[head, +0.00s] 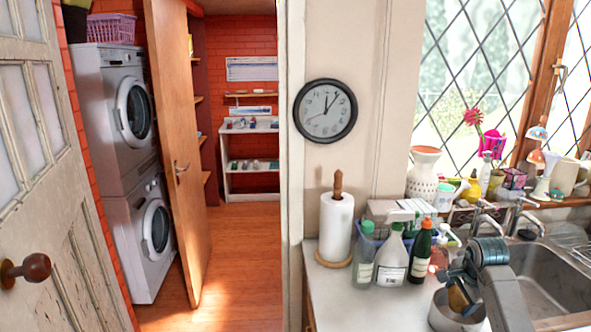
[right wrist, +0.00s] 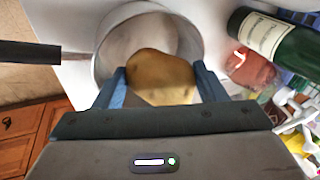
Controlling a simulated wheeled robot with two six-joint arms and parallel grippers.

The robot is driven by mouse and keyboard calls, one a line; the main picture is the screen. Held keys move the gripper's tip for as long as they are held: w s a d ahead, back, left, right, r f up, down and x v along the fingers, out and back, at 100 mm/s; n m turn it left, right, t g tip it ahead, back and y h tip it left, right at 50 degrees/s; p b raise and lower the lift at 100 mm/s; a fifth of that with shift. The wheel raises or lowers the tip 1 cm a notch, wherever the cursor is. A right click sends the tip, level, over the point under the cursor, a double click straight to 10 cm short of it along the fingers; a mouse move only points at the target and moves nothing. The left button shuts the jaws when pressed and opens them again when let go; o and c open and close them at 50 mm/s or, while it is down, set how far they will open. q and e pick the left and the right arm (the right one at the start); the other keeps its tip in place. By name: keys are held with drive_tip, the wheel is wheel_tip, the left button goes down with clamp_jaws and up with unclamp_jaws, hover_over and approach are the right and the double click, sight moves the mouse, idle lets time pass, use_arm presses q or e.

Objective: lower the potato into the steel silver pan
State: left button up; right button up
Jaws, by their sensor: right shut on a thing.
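The steel silver pan (head: 440,317) stands on the white counter at the lower edge of the head view, partly hidden by my right arm. In the right wrist view the pan (right wrist: 112,42) shows its round opening, with a dark handle pointing left. My right gripper (head: 460,290) is at the pan's opening, shut on the brown potato (head: 459,300). The potato (right wrist: 162,76) sits between the two blue fingers in the right wrist view, over the pan's interior. Whether it touches the pan's bottom I cannot tell. My left gripper is not in view.
A green bottle (head: 420,254), spray bottles (head: 393,257) and a paper towel roll (head: 336,228) stand behind and left of the pan. The sink (head: 555,275) lies to the right. The counter's front left (head: 350,300) is clear.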

sight(456, 308)
drive_tip(key=shift+f+b, duration=1.4)
drive_tip(key=shift+f, duration=0.85)
idle(1.2)
drive_tip(key=o, duration=1.1)
drive_tip(key=shift+r, duration=0.15)
